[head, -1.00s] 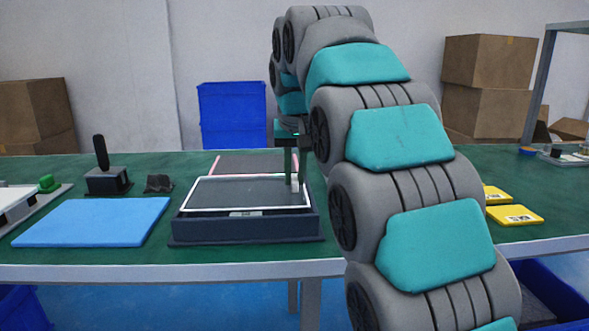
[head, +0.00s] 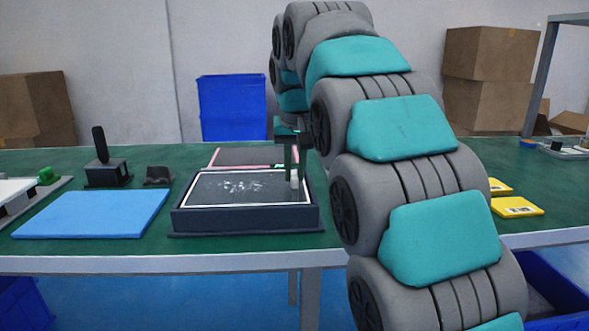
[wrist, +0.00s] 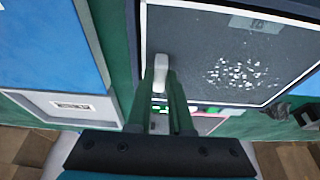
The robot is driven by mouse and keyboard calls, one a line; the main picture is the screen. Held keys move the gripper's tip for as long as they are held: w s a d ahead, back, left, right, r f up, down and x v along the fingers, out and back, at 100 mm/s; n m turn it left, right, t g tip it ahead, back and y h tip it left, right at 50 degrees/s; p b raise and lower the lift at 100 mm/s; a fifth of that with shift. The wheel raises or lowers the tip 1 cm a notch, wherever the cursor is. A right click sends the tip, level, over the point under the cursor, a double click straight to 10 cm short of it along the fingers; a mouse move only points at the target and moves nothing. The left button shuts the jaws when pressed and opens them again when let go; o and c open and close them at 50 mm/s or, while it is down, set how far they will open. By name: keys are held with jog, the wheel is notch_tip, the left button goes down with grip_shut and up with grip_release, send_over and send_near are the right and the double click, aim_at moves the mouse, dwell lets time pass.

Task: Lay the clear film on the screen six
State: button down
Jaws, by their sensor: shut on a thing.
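My gripper (head: 293,180) is shut on a small white tab (wrist: 161,73) at the clear film's edge, at the right of the dark frame. The clear film (head: 215,199) has a white border and lies level within the dark raised frame, over the grey screen; whether it touches everywhere I cannot tell. A patch of white specks or bubbles (head: 240,186) shows on it, also in the wrist view (wrist: 240,73). The dark frame (head: 245,220) stands near the table's front edge.
A pink-edged dark panel (head: 240,156) lies behind the frame. A blue mat (head: 93,213) lies to the left, with a black-handled tool (head: 103,165) and a dark lump (head: 158,175) behind it. Yellow pieces (head: 517,206) lie to the right, beyond my arm.

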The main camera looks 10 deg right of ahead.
jog(key=c, duration=0.7)
grip_release()
jog(key=shift+c, duration=0.2)
